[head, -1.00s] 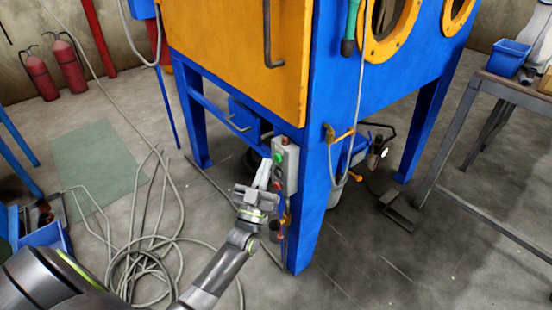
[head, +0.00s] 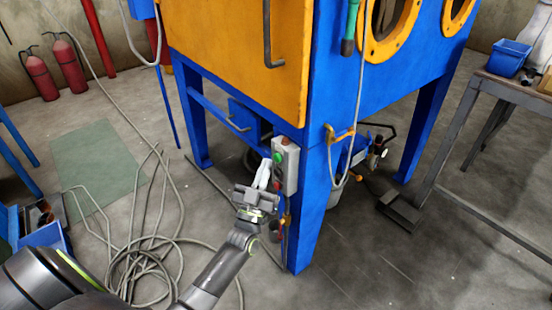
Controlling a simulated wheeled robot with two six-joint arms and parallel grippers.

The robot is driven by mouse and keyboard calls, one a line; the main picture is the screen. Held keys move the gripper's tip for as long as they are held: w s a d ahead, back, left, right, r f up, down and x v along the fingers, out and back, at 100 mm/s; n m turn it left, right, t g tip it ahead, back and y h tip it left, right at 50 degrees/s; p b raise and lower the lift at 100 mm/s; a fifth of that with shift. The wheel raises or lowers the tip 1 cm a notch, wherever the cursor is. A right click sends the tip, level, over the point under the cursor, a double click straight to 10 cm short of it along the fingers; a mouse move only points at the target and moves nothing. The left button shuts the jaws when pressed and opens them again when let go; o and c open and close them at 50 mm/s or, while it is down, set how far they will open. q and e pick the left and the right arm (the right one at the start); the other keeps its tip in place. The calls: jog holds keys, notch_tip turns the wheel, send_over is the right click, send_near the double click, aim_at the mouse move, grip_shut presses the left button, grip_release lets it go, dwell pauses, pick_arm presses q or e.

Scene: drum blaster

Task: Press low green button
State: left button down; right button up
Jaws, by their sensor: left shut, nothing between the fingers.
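A grey control box (head: 286,168) is fixed to the front leg of the blue and orange cabinet. It has a red button (head: 285,141) on top and a green button (head: 278,158) high on its left-facing side. Lower buttons on that side are small and hard to make out, so I cannot clearly tell the low green one. My left gripper (head: 264,171) is shut and empty, its pale fingers pointing up just left of the box face. I cannot tell whether the fingertips touch it. My right gripper is not in view.
The blue cabinet leg (head: 306,225) stands right beside my left gripper. A grey hose (head: 150,262) lies coiled on the floor at the left. A metal table (head: 520,95) with a blue bin (head: 508,57) stands at the right. The floor between is mostly clear.

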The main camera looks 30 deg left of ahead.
pick_arm(q)
jog(key=shift+w, duration=0.1)
dwell(0.5)
jog(key=shift+w+d, duration=0.2)
jog(key=shift+w, duration=0.1)
jog(key=shift+w+d, duration=0.15)
jog(key=shift+w, duration=0.25)
dwell(0.7)
jog(key=shift+s, duration=0.1)
jog(key=shift+s+a+p, duration=0.3)
jog(key=shift+s+a, duration=0.05)
jog(key=shift+s, duration=0.35)
